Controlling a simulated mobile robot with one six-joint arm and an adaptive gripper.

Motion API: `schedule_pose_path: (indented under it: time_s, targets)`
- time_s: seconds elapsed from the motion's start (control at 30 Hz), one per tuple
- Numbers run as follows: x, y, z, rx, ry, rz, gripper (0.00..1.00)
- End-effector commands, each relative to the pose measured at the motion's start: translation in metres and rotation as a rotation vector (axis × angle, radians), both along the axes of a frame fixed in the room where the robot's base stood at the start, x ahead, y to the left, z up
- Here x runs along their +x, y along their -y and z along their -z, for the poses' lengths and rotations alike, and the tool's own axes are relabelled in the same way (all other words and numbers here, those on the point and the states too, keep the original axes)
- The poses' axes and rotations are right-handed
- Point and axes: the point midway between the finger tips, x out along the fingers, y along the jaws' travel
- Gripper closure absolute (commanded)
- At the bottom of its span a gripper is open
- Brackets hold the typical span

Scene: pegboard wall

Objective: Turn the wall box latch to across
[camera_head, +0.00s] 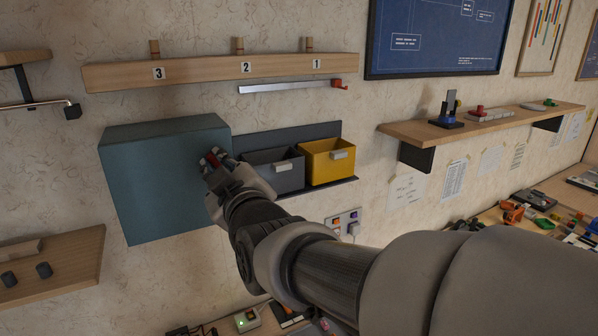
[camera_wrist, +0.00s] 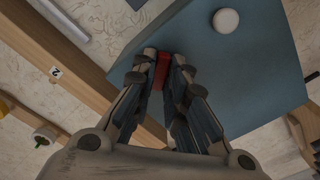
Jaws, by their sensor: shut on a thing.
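The wall box (camera_head: 150,185) is a teal box on the wall, left of the middle in the head view. Its teal face (camera_wrist: 255,70) fills much of the wrist view. The latch (camera_wrist: 161,71) is a small red piece near the box's edge. My gripper (camera_wrist: 162,75) is shut on it, with one finger on each side. In the head view my gripper (camera_head: 212,163) is at the right part of the box front, with a bit of red between the fingers. The fingers hide most of the latch, so I cannot tell its angle. A round white knob (camera_wrist: 226,20) is on the box face.
A wooden peg rail (camera_head: 200,73) numbered 3, 2, 1 runs above the box. A grey bin (camera_head: 275,172) and a yellow bin (camera_head: 328,163) hang right of the box, close to my wrist. A wooden shelf (camera_head: 480,125) is farther right.

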Motion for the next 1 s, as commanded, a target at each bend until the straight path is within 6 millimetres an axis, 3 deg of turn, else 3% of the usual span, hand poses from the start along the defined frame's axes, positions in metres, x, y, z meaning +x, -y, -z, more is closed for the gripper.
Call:
schedule_pose_path:
  time_s: [0.6,1.0]
  targets:
    - [0.0,0.0003,0.0003,-0.493,0.302,0.0,1.0]
    - [0.0002,0.0003,-0.0001,-0.729,0.446,0.001,1.0]
